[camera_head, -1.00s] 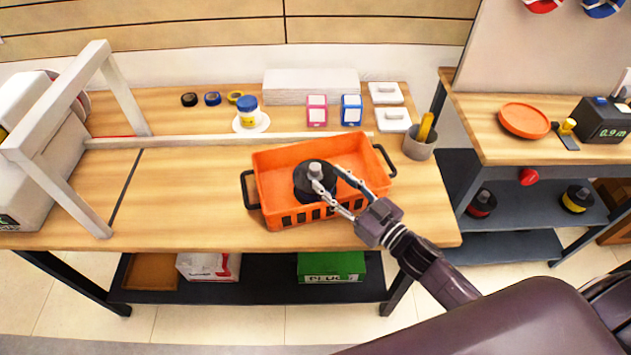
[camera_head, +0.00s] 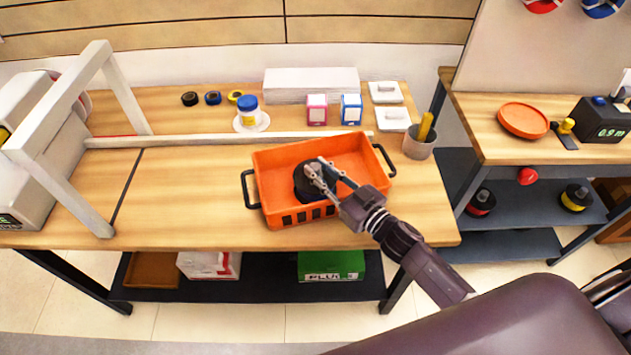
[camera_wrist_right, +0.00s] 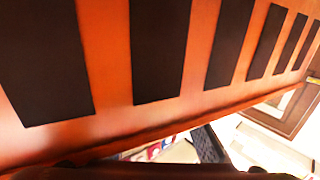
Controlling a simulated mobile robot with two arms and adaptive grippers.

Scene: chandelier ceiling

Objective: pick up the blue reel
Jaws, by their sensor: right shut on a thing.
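A dark reel (camera_head: 303,184) with a grey hub sits inside the orange crate (camera_head: 262,185) on the workbench. Its side looks black; I cannot make out any blue on it from here. My right gripper (camera_head: 319,173) reaches in over the crate's front wall and is shut on the reel's hub, its fingers hiding most of the hub. Whether the reel still touches the crate floor is not clear. My left gripper is not in view.
A long white bar (camera_head: 220,139) lies behind the crate, and a white frame (camera_head: 75,190) stands at left. Small tape rolls (camera_head: 213,98), a blue-lidded jar (camera_head: 247,112) and a grey cup (camera_head: 418,143) stand behind and right. The bench left of the crate is clear.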

